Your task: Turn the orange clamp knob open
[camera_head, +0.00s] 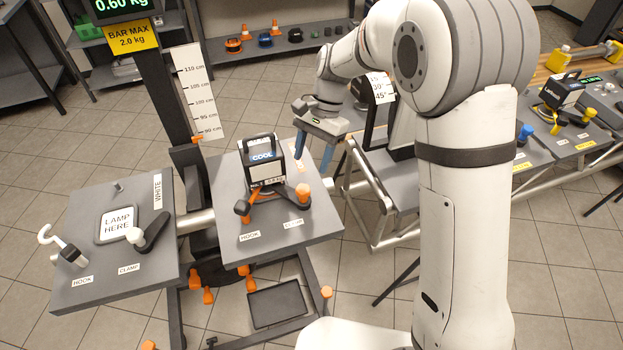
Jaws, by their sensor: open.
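The orange clamp knob (303,193) stands at the right side of the middle grey plate, above a small label that I cannot read fully. A black lamp (263,160) marked COOL sits on the same plate, just left of the knob.
A left grey plate (80,215) marked WHITE has a bare LAMP HERE spot (117,224), a white hook and a white-knobbed clamp. A dark post (165,100) with a height scale stands behind. A metal truss (380,215) and another plate with a lamp (562,92) are at right.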

